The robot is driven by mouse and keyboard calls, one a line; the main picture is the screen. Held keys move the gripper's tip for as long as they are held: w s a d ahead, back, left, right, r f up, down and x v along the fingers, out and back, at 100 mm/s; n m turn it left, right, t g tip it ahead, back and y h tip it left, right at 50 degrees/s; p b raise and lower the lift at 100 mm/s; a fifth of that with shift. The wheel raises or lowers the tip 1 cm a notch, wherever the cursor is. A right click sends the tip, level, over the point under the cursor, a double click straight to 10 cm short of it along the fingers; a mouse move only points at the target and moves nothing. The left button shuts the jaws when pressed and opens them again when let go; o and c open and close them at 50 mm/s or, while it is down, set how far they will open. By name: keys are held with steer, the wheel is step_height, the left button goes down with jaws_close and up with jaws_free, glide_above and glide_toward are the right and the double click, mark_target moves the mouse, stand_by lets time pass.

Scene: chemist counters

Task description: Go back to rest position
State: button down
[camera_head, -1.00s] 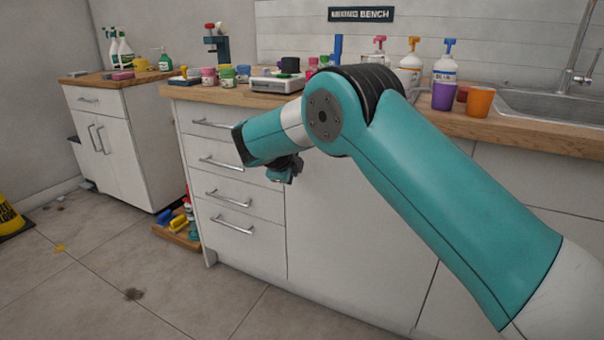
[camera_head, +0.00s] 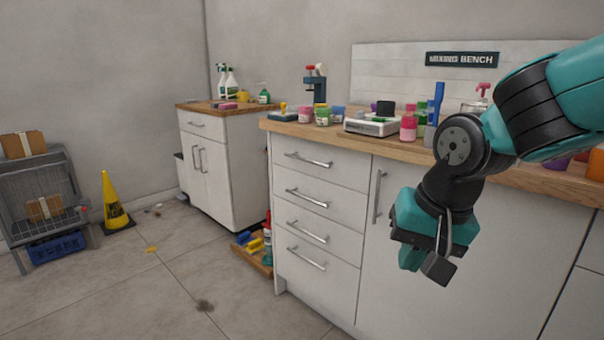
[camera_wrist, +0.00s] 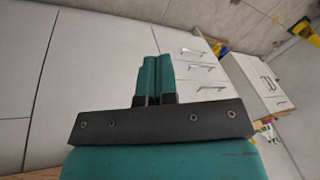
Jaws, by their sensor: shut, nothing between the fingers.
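My teal and black gripper (camera_head: 423,262) hangs at the right of the head view, in front of the white lower cabinet doors and below the worktop's edge. In the wrist view its two teal fingers (camera_wrist: 154,78) are together with nothing between them. The gripper is apart from the cabinet fronts as far as I can tell. My arm comes in from the right edge of the head view and hides part of the counter.
The mixing bench worktop (camera_head: 340,137) carries jars, a white scale (camera_head: 371,126) and bottles. A side cabinet (camera_head: 223,165) stands left of it. A wooden tray (camera_head: 250,256) of coloured items, a yellow cone (camera_head: 113,204) and a wire rack (camera_head: 42,200) are on the floor.

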steer(key=s+n+g+y, duration=0.2)
steer(key=s+n, duration=0.8)
steer(key=s, duration=0.7)
step_height(320, 180, up, 26)
steer(key=w+p, duration=0.1)
steer(key=p, duration=2.5)
steer(key=shift+a+r+m+p, duration=0.2)
steer(key=shift+a+m+p, duration=0.1)
steer(key=shift+a, duration=0.05)
